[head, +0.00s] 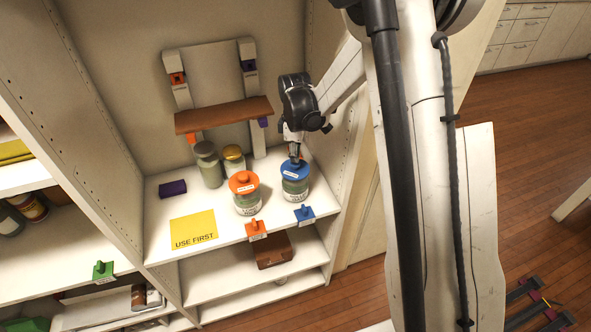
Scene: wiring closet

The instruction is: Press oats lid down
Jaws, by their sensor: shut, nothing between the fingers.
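A glass jar with a blue lid (294,168) stands upright at the right of the white shelf. The jar body (294,189) carries a white label too small to read. My gripper (295,160) points down and is shut, with its fingertips at the top of the blue lid. I cannot tell whether they touch it or how fully the lid is seated. A jar with an orange lid (243,183) stands just to the left, also with a label I cannot read. I cannot tell from the labels which jar holds oats.
Two more jars, one grey-lidded (207,163) and one yellow-lidded (234,160), stand behind. A brown raised shelf (223,115) hangs above them. A yellow "USE FIRST" mat (194,229) and purple block (172,188) lie left. Orange (256,230) and blue clips (304,213) mark the front edge.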

